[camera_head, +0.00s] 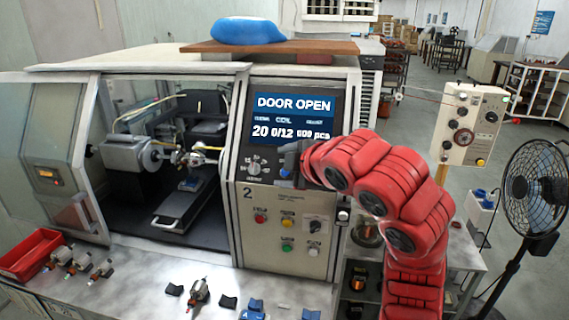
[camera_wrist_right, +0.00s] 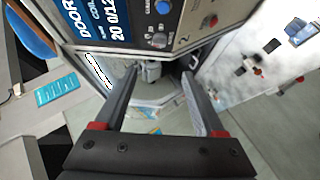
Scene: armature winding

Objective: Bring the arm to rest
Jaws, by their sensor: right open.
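My right arm (camera_head: 385,190), red and segmented, reaches in from the lower right in the head view. Its gripper (camera_head: 289,162) is in front of the machine's control panel (camera_head: 290,200), just below the screen (camera_head: 293,116), which reads DOOR OPEN. In the right wrist view the two fingers of the gripper (camera_wrist_right: 160,73) stand well apart with nothing between them. Whether the gripper touches the panel cannot be told. My left gripper is not in view.
The winding machine's door is open onto its spindle (camera_head: 155,155). A red bin (camera_head: 30,254) and several armatures (camera_head: 198,291) lie on the front bench (camera_head: 140,278). A black fan (camera_head: 532,190) and a beige control box (camera_head: 470,122) stand at the right. A blue bag (camera_head: 247,31) lies on top.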

